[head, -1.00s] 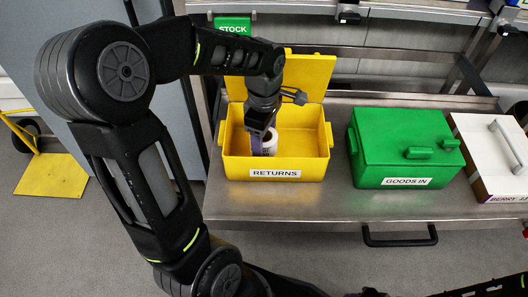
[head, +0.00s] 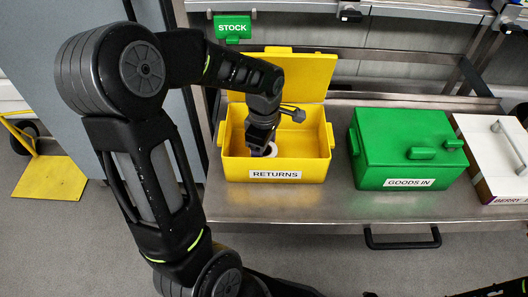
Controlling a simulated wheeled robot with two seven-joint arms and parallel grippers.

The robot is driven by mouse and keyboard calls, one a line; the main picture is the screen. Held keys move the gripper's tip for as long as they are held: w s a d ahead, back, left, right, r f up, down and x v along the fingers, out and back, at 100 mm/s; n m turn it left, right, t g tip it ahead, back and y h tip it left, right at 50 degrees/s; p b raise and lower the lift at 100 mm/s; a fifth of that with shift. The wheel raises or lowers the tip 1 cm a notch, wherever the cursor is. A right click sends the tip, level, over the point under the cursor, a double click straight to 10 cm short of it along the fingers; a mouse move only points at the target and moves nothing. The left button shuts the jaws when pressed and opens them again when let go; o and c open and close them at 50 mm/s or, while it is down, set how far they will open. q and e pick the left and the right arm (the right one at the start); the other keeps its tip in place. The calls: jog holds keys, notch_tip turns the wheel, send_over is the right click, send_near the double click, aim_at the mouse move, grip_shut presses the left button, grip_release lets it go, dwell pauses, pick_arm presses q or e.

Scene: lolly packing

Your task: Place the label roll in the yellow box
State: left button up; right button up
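The yellow box (head: 315,170) labelled RETURNS stands on the metal table with its lid open at the back. The label roll (head: 271,150) is inside it, low and toward the left; only part of its pale rim shows. My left gripper (head: 262,148) reaches down into the box right over the roll. The gripper's body hides its fingers and most of the roll, so I cannot tell whether it grips the roll. My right gripper does not show clearly; only a dark piece of the arm is at the bottom right edge.
A closed green box (head: 400,135) labelled GOODS IN stands to the right of the yellow box. A white box with a handle (head: 485,150) is further right. A green STOCK sign (head: 232,27) hangs behind. The table's front strip (head: 300,208) is clear.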

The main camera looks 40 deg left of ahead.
pick_arm(q)
jog(key=o, duration=1.2)
jog(key=shift+r+p, duration=0.3)
jog(key=shift+r, duration=0.05)
notch_tip(320, 180, up, 12)
jog(key=p, duration=0.3)
jog(key=shift+f, duration=0.2)
